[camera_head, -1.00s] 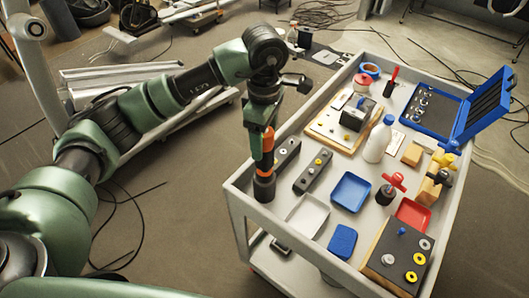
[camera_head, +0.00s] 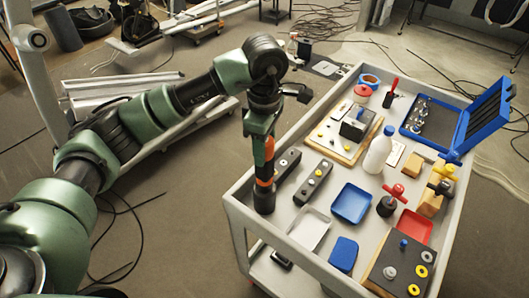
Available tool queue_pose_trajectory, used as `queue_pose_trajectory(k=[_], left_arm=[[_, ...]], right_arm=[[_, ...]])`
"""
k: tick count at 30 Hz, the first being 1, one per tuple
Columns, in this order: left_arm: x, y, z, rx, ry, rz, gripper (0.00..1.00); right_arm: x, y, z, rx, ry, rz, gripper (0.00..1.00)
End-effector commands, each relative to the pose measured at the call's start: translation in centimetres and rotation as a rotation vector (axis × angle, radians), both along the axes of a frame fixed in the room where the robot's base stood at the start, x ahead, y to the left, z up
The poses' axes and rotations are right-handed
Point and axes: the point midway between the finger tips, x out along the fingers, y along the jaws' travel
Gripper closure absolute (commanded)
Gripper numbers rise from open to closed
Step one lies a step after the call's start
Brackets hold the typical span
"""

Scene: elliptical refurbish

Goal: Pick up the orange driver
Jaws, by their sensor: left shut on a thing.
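The orange driver (camera_head: 265,181) stands upright at the left edge of the cart's top, its lower part in or just above a black round holder (camera_head: 264,199). My left gripper (camera_head: 266,160) points straight down and is shut on the orange driver. Its fingers hide much of the driver, and orange shows between and below them. I cannot tell whether the driver's tip is still inside the holder. My right gripper is not in view.
The grey cart (camera_head: 236,215) has a raised rim. Right of the driver are dark blocks (camera_head: 313,183), a white tray (camera_head: 309,229), a blue tray (camera_head: 351,203) and a white bottle (camera_head: 378,153). An open blue case (camera_head: 467,135) stands at the far right.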

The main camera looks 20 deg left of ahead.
Motion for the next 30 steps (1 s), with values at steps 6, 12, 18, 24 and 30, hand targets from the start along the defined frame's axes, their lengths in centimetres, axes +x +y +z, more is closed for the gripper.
queue_pose_trajectory(k=[6, 12, 18, 24, 30], left_arm=[[0.1, -0.1, 3.0, -0.003, -0.008, -0.001, 1.0], [0.2, 0.0, 7.5, -0.001, -0.011, 0.0, 1.0], [0.2, 0.0, 13.1, 0.0, -0.012, 0.002, 1.0], [0.0, 0.0, 17.2, -0.002, -0.007, 0.002, 1.0], [0.0, 0.0, 19.1, -0.001, -0.004, 0.0, 1.0]], right_arm=[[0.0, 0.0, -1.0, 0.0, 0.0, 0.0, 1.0], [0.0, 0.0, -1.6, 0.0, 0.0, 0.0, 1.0], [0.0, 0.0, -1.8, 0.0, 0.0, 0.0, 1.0], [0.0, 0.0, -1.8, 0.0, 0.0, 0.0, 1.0], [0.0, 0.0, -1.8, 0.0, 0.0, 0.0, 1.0]])
